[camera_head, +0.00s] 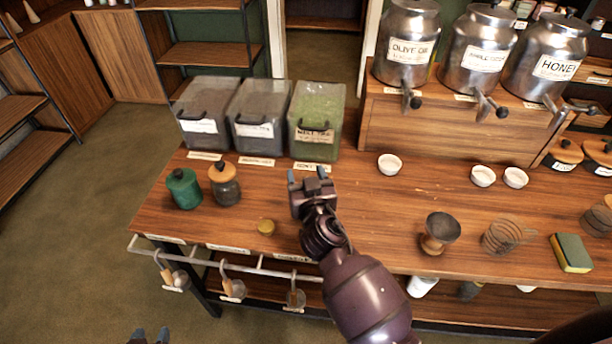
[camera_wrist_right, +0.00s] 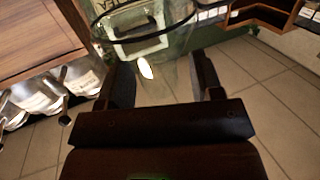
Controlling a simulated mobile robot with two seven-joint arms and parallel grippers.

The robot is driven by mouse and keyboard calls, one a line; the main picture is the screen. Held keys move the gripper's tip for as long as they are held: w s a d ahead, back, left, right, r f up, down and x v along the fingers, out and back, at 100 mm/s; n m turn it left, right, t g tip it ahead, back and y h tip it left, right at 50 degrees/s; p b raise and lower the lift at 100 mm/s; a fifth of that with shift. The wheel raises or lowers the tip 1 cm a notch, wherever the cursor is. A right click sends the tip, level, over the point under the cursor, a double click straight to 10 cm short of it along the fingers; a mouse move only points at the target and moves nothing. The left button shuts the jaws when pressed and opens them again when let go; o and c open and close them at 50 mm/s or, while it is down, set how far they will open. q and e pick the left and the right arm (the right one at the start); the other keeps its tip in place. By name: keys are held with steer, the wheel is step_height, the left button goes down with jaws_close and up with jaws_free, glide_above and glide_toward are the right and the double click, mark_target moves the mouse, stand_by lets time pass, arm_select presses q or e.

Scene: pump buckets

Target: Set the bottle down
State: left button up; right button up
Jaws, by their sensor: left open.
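The bottle (camera_wrist_right: 178,62) is a clear, rounded glass vessel with a dark ring at one end, in the right wrist view. It sits between the fingers of my right gripper (camera_wrist_right: 163,80), which are shut on it. In the head view, my right gripper (camera_head: 309,178) is above the table, in front of the green-filled bin; the clear glass is hard to make out there. My left gripper (camera_head: 150,336) is open and empty at the bottom edge, over the floor and away from the table (camera_head: 390,215); only its fingertips show.
Labelled bins (camera_head: 320,108) stand at the back left and steel dispensers (camera_head: 480,55) at the back right. A green jar (camera_head: 183,188), a wooden-lidded jar (camera_head: 225,185) and a small cork-coloured disc (camera_head: 266,227) are left of my right gripper.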

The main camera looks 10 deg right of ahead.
steer(key=s, duration=1.2)
steer(key=shift+d+r+b, duration=0.2)
steer(key=shift+r+b, duration=0.2)
steer(key=shift+r, duration=0.05)
